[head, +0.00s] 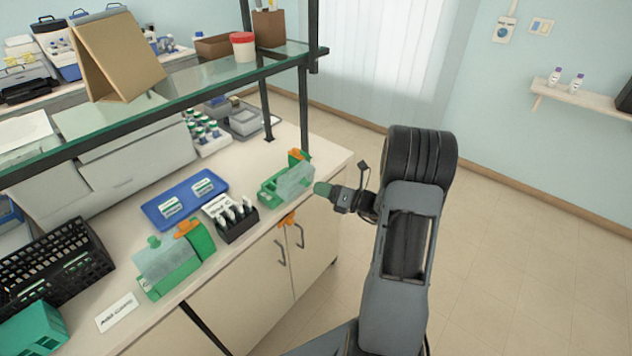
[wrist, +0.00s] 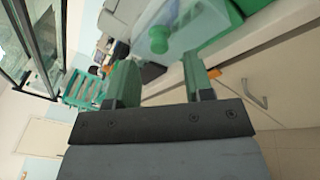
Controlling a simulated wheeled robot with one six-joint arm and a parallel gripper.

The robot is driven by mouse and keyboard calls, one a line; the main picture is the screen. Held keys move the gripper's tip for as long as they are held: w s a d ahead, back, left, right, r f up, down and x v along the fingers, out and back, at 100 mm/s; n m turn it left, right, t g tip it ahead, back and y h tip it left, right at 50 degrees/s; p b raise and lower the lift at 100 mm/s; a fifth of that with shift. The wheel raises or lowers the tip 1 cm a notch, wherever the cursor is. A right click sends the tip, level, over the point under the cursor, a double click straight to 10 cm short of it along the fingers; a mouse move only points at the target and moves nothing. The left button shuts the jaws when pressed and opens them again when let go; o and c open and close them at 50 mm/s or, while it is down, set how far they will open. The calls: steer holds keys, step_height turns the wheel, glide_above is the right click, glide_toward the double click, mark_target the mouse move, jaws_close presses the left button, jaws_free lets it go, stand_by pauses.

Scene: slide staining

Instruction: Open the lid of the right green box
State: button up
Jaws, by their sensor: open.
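The right green box (head: 270,195) stands near the front right edge of the counter. Its translucent pale-green lid (head: 296,180) is on its near side, and an orange piece sticks up behind it. In the wrist view, a round green knob (wrist: 159,40) on the pale lid (wrist: 190,22) lies ahead of the fingers. My gripper (head: 322,188) is just right of this box in the head view. In the wrist view its two green fingers (wrist: 160,75) are apart with nothing between them. The gap to the knob is hard to judge.
A second green box (head: 170,275) stands front left. Between the boxes are a black rack of white-topped items (head: 236,222) and a blue tray (head: 183,203). A glass shelf (head: 215,85) hangs above. The floor right of the counter is clear.

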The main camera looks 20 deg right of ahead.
mark_target(309, 184)
steer(key=shift+x, duration=2.1)
jaws_close()
